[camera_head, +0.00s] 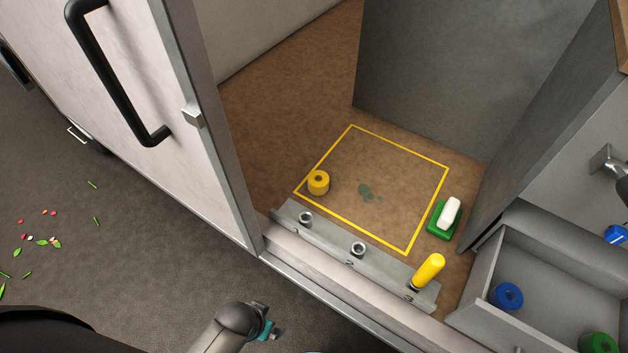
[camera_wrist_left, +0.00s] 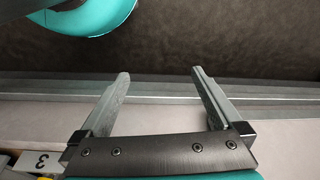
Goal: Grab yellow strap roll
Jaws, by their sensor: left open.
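The yellow strap roll (camera_head: 318,182) sits on the brown floor of the compartment, at the left corner of a yellow-outlined square. Its round hole faces up. My left gripper (camera_wrist_left: 160,76) shows in the left wrist view, open and empty, with dark grey floor and a pale sill edge behind its fingers. A "3" label (camera_wrist_left: 42,161) shows upside down at lower left there. The strap roll is not clearly identifiable in the wrist view. In the head view the left fingers cannot be made out. My right gripper is not in view.
A numbered metal rail (camera_head: 330,240) runs along the sill; a yellow cylinder (camera_head: 429,270) leans at its right end. A green block with a white top (camera_head: 448,212) lies behind. A drawer holds a blue roll (camera_head: 507,296) and a green roll (camera_head: 598,343). A door (camera_head: 160,60) stands left.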

